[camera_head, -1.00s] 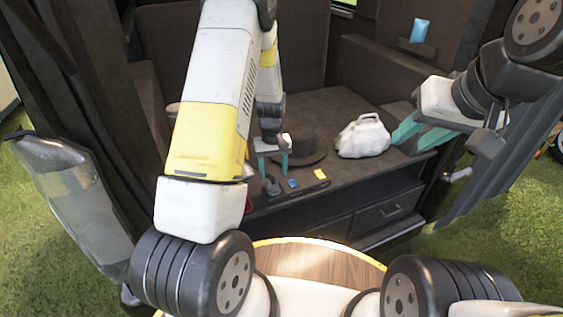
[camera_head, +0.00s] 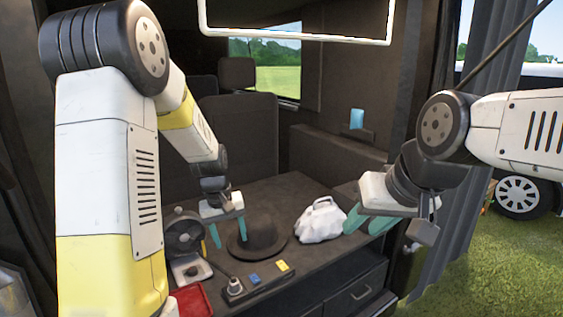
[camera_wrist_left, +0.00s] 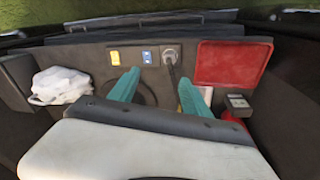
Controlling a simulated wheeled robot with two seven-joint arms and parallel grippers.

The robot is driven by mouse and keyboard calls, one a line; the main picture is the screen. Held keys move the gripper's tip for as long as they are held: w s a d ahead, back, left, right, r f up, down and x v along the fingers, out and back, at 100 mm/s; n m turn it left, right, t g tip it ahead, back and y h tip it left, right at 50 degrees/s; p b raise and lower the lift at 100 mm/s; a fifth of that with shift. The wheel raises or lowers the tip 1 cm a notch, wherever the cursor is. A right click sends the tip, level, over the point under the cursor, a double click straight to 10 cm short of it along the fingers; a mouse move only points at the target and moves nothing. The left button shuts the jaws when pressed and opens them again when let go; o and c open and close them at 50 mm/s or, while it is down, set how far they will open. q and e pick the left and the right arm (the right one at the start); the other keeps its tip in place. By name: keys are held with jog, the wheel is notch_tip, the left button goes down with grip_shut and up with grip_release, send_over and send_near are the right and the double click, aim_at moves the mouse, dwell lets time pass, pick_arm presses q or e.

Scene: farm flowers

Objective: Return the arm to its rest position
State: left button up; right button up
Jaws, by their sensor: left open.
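My left gripper (camera_head: 227,234) is open and empty over the dark counter (camera_head: 290,190), in front of the left part of a black brimmed hat (camera_head: 262,236). In the left wrist view its two teal fingers (camera_wrist_left: 160,95) are wide apart with nothing between them. The left arm reaches in from the left with its elbow raised high. My right gripper (camera_head: 364,228) is at the counter's right side, beside a white bag (camera_head: 321,220). Its teal fingers look apart, with nothing seen between them.
A power strip (camera_head: 258,287) with blue and yellow pieces lies at the counter's front edge. A red tray (camera_head: 190,302) and a dark round device (camera_head: 184,236) are at its left. In the left wrist view the red tray (camera_wrist_left: 232,64) is right of the fingers. A drawer (camera_head: 355,292) is below.

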pick_arm(q)
jog(key=s+d+r+m+t+h, duration=0.1)
jog(key=s+r+m+t, duration=0.3)
jog(key=s+r, duration=1.5)
jog(key=shift+s+t, duration=0.3)
jog(key=shift+s, duration=0.8)
jog(key=shift+r, duration=0.1)
